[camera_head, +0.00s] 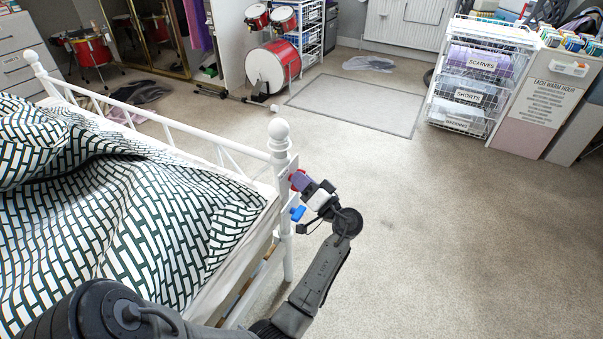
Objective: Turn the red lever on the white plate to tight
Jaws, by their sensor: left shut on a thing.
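The white plate (287,174) is fixed on the white bed post, below its round knob. The red lever (296,175) shows as a small red patch at the plate's right side; most of it is hidden behind my gripper. My left gripper (300,181), with purplish fingers, is at the lever and shut on it. The lever's exact angle cannot be made out. A small blue piece (298,213) shows just below the gripper, beside the post. My right gripper is not in view.
The white bed frame (170,124) and patterned bedding (120,215) fill the left. Carpet (440,230) is clear to the right. A rack with labelled baskets (475,85) stands at the back right, a red drum (268,68) at the back, and a flat mat (357,104) between.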

